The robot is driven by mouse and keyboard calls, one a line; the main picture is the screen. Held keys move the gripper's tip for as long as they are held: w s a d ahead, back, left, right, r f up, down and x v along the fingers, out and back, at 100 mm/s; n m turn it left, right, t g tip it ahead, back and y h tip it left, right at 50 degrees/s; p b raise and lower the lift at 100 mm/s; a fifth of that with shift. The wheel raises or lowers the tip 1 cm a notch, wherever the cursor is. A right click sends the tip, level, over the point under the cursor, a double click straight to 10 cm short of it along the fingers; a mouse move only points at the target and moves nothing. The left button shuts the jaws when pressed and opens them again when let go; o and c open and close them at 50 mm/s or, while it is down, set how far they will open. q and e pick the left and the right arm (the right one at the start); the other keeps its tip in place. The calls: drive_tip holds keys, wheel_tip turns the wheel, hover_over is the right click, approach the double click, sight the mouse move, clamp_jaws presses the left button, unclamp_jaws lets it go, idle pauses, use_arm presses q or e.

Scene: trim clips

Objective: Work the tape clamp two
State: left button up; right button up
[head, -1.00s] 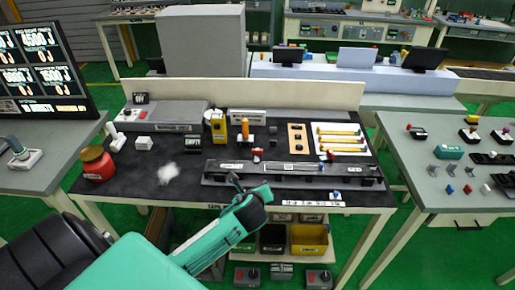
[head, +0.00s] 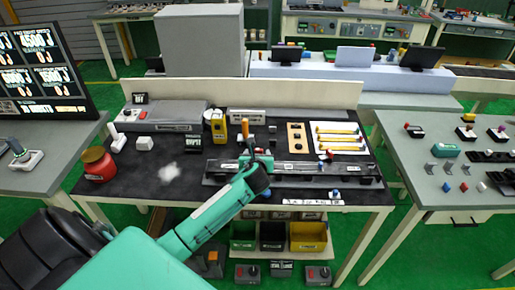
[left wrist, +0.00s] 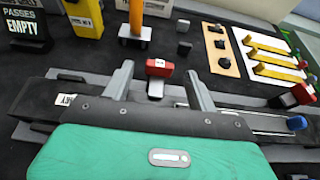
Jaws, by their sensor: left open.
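A red clamp lever (left wrist: 160,66) with a small white label stands on a pale stem at the long dark rail (left wrist: 40,98). The label is too small to read. My left gripper (left wrist: 159,75) is open, with one finger on each side of the red lever; I cannot tell whether they touch it. In the head view my left gripper (head: 256,158) is over the rail (head: 300,180) and hides most of this lever. A second red clamp lever (left wrist: 298,95) is farther right on the rail, also in the head view (head: 328,155). My right gripper is not in view.
Behind the rail are a yellow block (head: 218,128), an orange-handled piece (left wrist: 136,18), a tan plate with black knobs (head: 297,138) and a white board with yellow bars (head: 338,138). A red jar (head: 98,164) stands at the left. The dark mat's left part is fairly clear.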

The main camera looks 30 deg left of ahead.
sight(257, 150)
use_arm(q)
drive_tip(key=shift+x, duration=2.4)
drive_tip(key=c, duration=1)
